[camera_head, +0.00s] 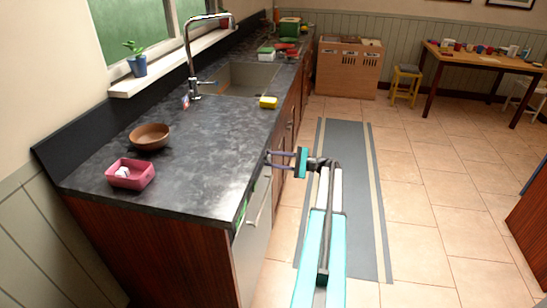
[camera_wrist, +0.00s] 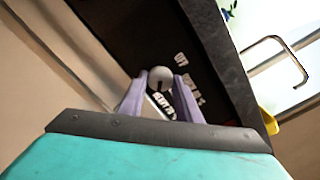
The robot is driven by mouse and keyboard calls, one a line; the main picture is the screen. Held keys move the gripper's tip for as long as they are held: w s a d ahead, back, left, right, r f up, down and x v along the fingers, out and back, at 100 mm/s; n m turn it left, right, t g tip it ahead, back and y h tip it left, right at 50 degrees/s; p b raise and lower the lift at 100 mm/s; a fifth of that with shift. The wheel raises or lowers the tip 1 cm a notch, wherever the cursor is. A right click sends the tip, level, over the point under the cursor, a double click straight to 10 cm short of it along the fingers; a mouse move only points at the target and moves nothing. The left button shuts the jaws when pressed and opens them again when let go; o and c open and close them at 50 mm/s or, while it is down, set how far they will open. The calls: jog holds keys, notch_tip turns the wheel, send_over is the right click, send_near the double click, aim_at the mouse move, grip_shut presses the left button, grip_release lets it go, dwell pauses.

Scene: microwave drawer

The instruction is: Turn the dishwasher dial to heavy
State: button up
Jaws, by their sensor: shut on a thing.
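The dishwasher dial (camera_wrist: 160,75) is a round pale grey knob on a dark control panel (camera_wrist: 135,35) in the wrist view. Small white labels (camera_wrist: 190,82) stand on the panel beside the dial; I cannot read them surely. My gripper (camera_wrist: 161,80) has its two purple fingers on either side of the dial and is shut on it. In the head view my gripper (camera_head: 269,158) reaches the counter front just below the worktop edge. The dishwasher front (camera_head: 255,230) shows there with a bar handle; the dial itself is hidden.
The dark worktop (camera_head: 190,150) runs above the front. A grey floor runner (camera_head: 345,150) and tiled floor are clear around my arm.

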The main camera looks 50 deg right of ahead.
jog(key=shift+d+m, duration=0.2)
jog(key=shift+m, duration=0.1)
jog(key=o, duration=1)
jog(key=shift+a, duration=0.1)
jog(key=shift+s, duration=0.15)
jog(key=shift+b+v, duration=1.15)
jog(key=shift+v, duration=5.7)
